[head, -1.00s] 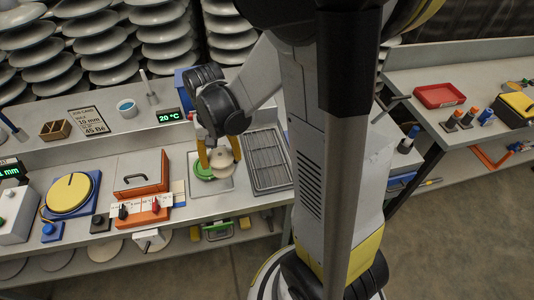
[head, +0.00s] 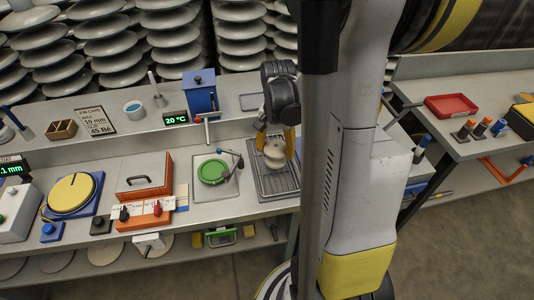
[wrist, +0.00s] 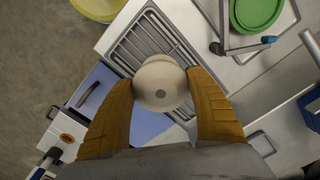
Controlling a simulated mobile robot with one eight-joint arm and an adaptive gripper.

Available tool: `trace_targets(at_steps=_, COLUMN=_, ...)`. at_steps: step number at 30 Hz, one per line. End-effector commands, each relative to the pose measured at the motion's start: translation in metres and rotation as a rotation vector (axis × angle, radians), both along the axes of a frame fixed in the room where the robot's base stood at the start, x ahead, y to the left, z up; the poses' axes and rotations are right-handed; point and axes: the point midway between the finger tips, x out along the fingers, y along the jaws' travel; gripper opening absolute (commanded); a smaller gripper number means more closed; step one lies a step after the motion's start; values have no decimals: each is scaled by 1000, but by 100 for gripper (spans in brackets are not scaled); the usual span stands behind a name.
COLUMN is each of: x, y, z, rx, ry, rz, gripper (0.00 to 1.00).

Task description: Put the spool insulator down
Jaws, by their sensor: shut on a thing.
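The spool insulator (head: 274,153) is a pale cream, round piece held between the yellow fingers of my gripper (head: 276,142) in the head view. In the wrist view the spool insulator (wrist: 160,84) sits between both orange-yellow fingers (wrist: 160,105), its round end facing the camera. My gripper is shut on it. It is over the grey slatted drainer (head: 276,182) in the bench, which also shows behind it in the wrist view (wrist: 150,38). I cannot tell whether the insulator touches the slats.
A sink with a green disc (head: 212,171) and a tap (head: 206,130) is left of the drainer. A blue box (head: 200,92) stands behind on the ledge. An orange box (head: 144,176) and a yellow round plate (head: 73,193) are further left.

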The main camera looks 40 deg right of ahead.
Motion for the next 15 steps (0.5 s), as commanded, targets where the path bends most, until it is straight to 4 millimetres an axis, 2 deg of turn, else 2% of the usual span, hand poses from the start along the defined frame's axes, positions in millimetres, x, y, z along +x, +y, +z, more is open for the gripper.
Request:
trace_targets(at_steps=5, x=8, y=-8, z=-9, rx=0, ry=0, rz=2, gripper=24)
trace_targets(at_steps=12, x=8, y=-8, z=-43, rx=0, ry=0, rz=2, gripper=24)
trace_targets(at_steps=15, x=8, y=-8, z=-48, rx=0, ry=0, rz=2, gripper=24)
